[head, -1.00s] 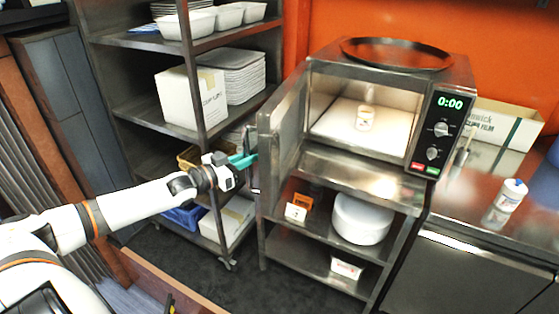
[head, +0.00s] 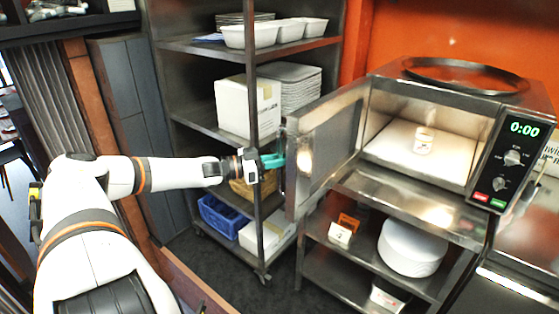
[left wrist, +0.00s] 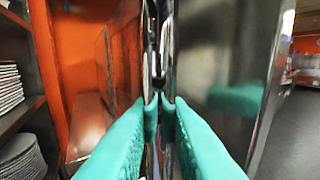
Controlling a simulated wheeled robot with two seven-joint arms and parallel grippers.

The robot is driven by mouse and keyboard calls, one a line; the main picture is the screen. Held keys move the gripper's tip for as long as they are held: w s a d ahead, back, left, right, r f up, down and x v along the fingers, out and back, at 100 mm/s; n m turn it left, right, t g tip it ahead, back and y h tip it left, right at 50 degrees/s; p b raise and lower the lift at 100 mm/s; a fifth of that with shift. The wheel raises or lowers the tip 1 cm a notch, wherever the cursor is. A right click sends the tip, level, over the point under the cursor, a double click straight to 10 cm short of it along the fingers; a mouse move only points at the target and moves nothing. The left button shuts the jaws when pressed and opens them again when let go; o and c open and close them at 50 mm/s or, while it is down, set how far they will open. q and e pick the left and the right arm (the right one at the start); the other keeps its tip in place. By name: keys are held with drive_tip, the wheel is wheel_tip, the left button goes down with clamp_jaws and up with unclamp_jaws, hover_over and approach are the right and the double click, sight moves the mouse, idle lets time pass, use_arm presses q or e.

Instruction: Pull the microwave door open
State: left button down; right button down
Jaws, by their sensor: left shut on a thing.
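The microwave (head: 440,135) stands on a steel shelf unit at the right in the head view. In the left wrist view the teal fingertips (left wrist: 159,103) close on the thin metal handle (left wrist: 150,70), with the shiny door panel (left wrist: 217,75) to the right. My right gripper is not in view.
A steel rack (head: 255,100) with a white box (head: 248,105), trays and a blue crate (head: 222,215) stands behind my left arm. A dark round tray (head: 465,76) lies on the microwave. White plates (head: 411,247) sit on the shelf below.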

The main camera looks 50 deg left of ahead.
use_arm(q)
drive_tip(key=c, duration=1.6)
unclamp_jaws()
drive_tip(key=shift+w+r, duration=0.1)
drive_tip(key=shift+r, duration=0.05)
drive_tip(key=shift+o, duration=1)
drive_tip(key=shift+w+d, duration=0.1)
drive_tip(key=shift+w, duration=0.05)
drive_tip(key=shift+s+a+p, duration=0.2)
drive_tip(key=shift+s+p, duration=0.25)
drive_tip(key=p+v, duration=0.8)
drive_tip(key=v, duration=0.3)
